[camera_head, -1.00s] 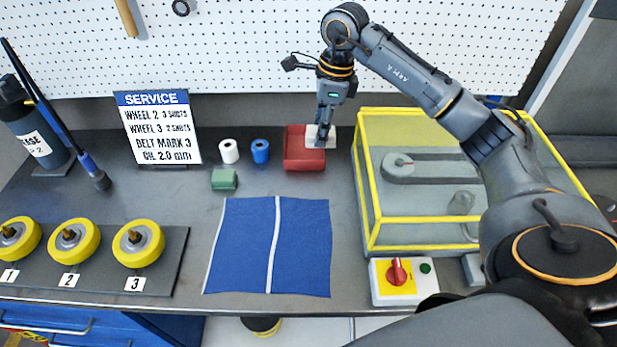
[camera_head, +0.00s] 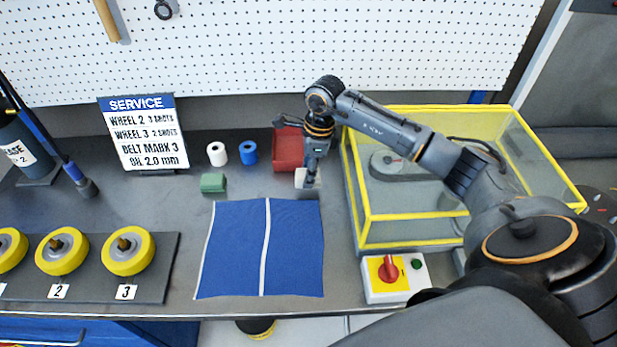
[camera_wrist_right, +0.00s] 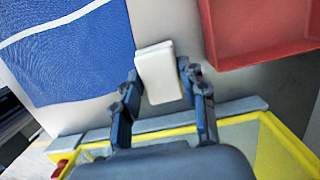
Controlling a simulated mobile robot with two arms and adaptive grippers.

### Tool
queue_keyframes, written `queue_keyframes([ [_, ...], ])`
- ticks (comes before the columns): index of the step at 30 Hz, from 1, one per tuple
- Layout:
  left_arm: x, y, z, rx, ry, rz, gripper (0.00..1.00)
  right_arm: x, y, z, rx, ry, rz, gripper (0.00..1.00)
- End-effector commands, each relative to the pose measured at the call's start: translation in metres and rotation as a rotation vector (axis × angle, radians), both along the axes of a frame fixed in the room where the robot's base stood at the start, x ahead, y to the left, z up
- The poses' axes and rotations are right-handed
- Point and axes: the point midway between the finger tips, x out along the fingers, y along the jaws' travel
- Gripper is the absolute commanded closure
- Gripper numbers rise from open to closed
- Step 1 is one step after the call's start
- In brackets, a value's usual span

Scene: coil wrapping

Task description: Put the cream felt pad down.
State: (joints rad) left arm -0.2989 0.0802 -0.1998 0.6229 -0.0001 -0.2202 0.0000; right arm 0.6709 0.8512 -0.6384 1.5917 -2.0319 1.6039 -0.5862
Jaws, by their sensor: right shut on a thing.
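The cream felt pad (camera_head: 306,180) is a small pale block held in my right gripper (camera_head: 311,170). In the right wrist view the pad (camera_wrist_right: 159,72) sits between the two fingertips of the right gripper (camera_wrist_right: 159,82), which is shut on it. The pad is near the upper right corner of the blue cloth (camera_head: 235,245), just in front of the red tray (camera_head: 289,150). I cannot tell whether the pad touches the bench. My left gripper is not in view.
A yellow-framed clear case (camera_head: 395,245) stands close to the right. A green block (camera_head: 213,182), a white roll (camera_head: 217,153) and a blue roll (camera_head: 248,152) are left of the tray. A switch box (camera_head: 408,291) sits at the front. Bare bench lies between cloth and case.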

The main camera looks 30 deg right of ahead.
Motion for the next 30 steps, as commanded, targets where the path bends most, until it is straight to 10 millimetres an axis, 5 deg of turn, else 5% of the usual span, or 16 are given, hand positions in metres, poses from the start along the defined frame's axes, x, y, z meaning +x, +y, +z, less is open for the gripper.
queue_keyframes([
  [7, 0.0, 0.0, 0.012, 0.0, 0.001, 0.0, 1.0, -0.001, 0.0, -0.031, 0.001, 0.003, -0.001, 0.87],
  [18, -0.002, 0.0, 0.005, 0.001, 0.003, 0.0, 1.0, 0.0, 0.0, -0.038, -0.001, 0.0, 0.001, 0.87],
  [19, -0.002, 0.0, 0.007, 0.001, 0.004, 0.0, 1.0, 0.0, 0.0, -0.037, -0.001, 0.001, 0.0, 0.52],
  [21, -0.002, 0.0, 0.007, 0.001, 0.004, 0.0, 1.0, 0.0, 0.0, -0.036, -0.001, 0.001, 0.0, 0.37],
  [30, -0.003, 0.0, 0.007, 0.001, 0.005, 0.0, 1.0, 0.0, 0.0, -0.036, -0.001, 0.001, 0.0, 0.35],
])
